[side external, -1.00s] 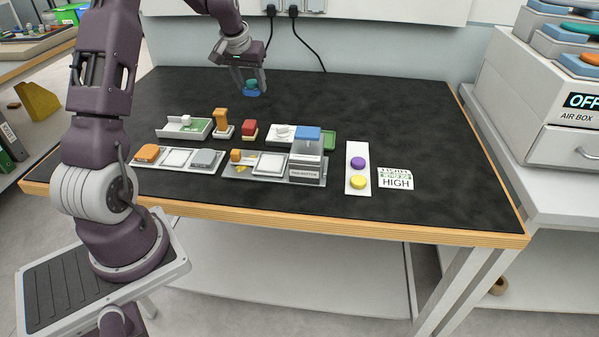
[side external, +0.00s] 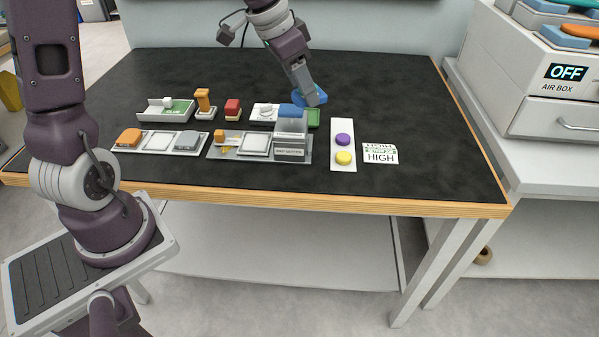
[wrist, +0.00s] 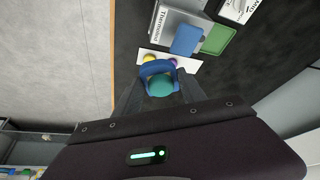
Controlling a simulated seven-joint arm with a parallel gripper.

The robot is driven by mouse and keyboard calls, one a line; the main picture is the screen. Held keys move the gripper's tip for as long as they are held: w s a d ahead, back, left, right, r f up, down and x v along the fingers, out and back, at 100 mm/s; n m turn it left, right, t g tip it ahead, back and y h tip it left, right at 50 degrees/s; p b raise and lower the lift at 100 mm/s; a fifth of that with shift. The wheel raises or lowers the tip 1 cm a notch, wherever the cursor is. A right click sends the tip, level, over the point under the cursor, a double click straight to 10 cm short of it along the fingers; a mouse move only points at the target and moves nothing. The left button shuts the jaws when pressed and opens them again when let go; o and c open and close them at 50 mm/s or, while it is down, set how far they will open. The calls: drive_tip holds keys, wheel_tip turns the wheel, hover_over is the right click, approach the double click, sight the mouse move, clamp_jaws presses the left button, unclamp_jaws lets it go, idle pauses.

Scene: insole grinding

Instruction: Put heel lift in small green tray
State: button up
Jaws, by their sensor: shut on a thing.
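My gripper (side external: 312,98) is shut on a blue piece with a teal round knob, which I take for the heel lift (side external: 301,90). It also shows in the wrist view (wrist: 160,84) between my fingers, with a curved blue base. It is held above the table, over or behind the back right of the row of fixtures; its exact height is hard to tell. In the wrist view the green tray (wrist: 217,40) looks empty.
The grey box with blue top (side external: 291,125) stands in front of the green tray. A white plate with purple and yellow buttons (side external: 343,160) and a HIGH card (side external: 380,155) lie to the right. Several trays and stamps fill the left. The back of the table is clear.

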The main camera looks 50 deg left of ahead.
sight(293, 94)
drive_tip(key=shift+s+d+f, duration=0.2)
drive_tip(key=shift+s, duration=0.1)
drive_tip(key=s+f+n+y, duration=0.1)
drive_tip(key=s+f+n, duration=0.2)
wheel_tip(293, 94, up, 5)
drive_tip(key=shift+w+a+n, duration=0.4)
drive_tip(key=shift+a, duration=0.35)
drive_tip(key=w+a+n+g+y, duration=0.15)
drive_tip(key=a+n, duration=0.25)
drive_tip(key=a, duration=1.2)
drive_tip(key=w+a+n+t+y, duration=0.1)
drive_tip(key=w+a+n+y, duration=0.3)
drive_tip(key=a, duration=1.2)
drive_tip(key=f, duration=0.6)
drive_tip(key=f+h, duration=0.1)
drive_tip(key=f, duration=0.5)
drive_tip(key=f+h, duration=0.1)
drive_tip(key=f, duration=0.5)
drive_tip(key=shift+s+d+n+g, duration=0.1)
drive_tip(key=shift+s+n+g, duration=0.15)
drive_tip(key=shift+s+n, duration=0.1)
drive_tip(key=shift+f, duration=0.15)
